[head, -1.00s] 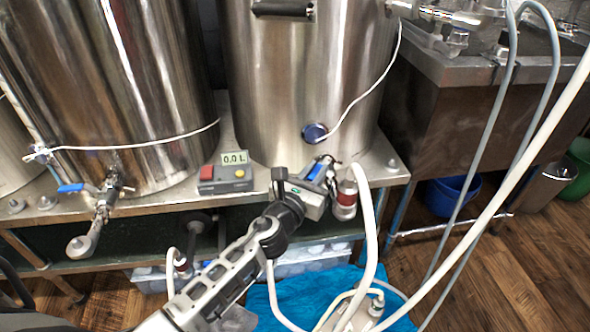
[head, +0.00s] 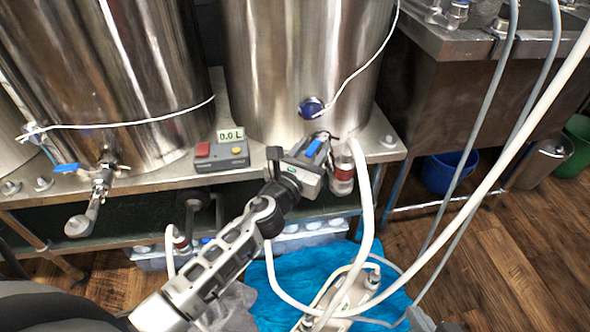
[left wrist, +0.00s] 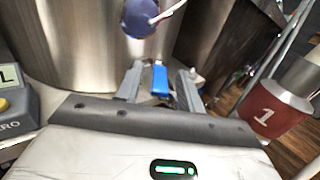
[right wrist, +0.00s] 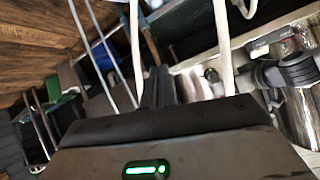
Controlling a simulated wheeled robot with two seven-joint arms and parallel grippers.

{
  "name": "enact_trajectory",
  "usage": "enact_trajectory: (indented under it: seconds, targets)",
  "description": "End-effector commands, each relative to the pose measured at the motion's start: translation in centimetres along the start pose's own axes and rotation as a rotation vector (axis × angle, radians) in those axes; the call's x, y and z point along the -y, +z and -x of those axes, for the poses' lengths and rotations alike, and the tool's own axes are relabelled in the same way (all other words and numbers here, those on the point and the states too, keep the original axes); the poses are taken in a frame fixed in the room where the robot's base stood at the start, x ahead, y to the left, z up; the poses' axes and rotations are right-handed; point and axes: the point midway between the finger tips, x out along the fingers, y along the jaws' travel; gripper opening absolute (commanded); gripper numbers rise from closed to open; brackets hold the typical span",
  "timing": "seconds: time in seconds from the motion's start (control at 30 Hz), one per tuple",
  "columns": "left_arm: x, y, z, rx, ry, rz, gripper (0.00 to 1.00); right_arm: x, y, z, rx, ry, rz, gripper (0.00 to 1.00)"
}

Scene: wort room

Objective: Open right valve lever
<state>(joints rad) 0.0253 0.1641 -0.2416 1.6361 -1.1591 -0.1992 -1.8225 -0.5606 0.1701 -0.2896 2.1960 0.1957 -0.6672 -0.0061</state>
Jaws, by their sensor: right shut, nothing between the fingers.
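The right valve's blue lever (head: 313,148) is at the foot of the right steel tank (head: 290,60). My left gripper (head: 318,142) is at this valve. In the left wrist view the blue lever (left wrist: 160,78) lies between the two open fingers of my left gripper (left wrist: 158,84), with a gap visible on each side. The valve body is mostly hidden behind the gripper. A red-banded hose coupling marked 1 (left wrist: 270,108) hangs beside it. My right gripper (right wrist: 158,85) shows in the right wrist view, its fingers shut together and empty, away from the valve.
A left tank (head: 120,80) has its own valve with a blue lever (head: 66,168). A control box (head: 220,156) reading 0.0 L stands on the bench between the tanks. White hoses (head: 366,205) run down right of the valve to a blue cloth (head: 300,275). A sink stands right.

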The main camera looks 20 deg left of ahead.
Motion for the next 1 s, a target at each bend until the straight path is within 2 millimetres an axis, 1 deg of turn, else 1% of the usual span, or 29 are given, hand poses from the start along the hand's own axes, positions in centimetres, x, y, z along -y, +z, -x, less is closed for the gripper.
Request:
enact_trajectory:
  seconds: [0.17,0.4,0.5,0.6,0.7,0.8,1.0]
  targets:
    - [0.0,-0.2,3.6,-0.005,0.000,0.000,0.38,0.0,0.1,0.1,0.008,0.000,0.001,0.00]
    - [0.0,-0.4,9.5,-0.006,0.000,0.001,0.38,-0.1,0.5,-0.3,0.003,0.001,-0.002,0.00]
    - [0.0,-0.5,11.7,-0.006,0.000,0.001,0.38,-0.2,0.4,-0.5,-0.016,0.000,-0.002,0.00]
    - [0.0,-0.4,13.3,-0.005,0.001,-0.001,0.38,0.0,0.0,-0.3,-0.043,-0.006,0.001,0.00]
    - [0.0,-0.3,14.3,-0.004,0.000,0.001,0.38,0.4,-0.5,0.0,-0.069,-0.015,0.007,0.00]
    - [0.0,-0.2,14.9,-0.003,0.000,0.000,0.38,0.7,-0.8,0.2,-0.084,-0.023,0.012,0.00]
    - [0.0,-0.1,15.1,-0.003,0.000,0.000,0.38,0.8,-0.9,0.3,-0.086,-0.025,0.013,0.00]
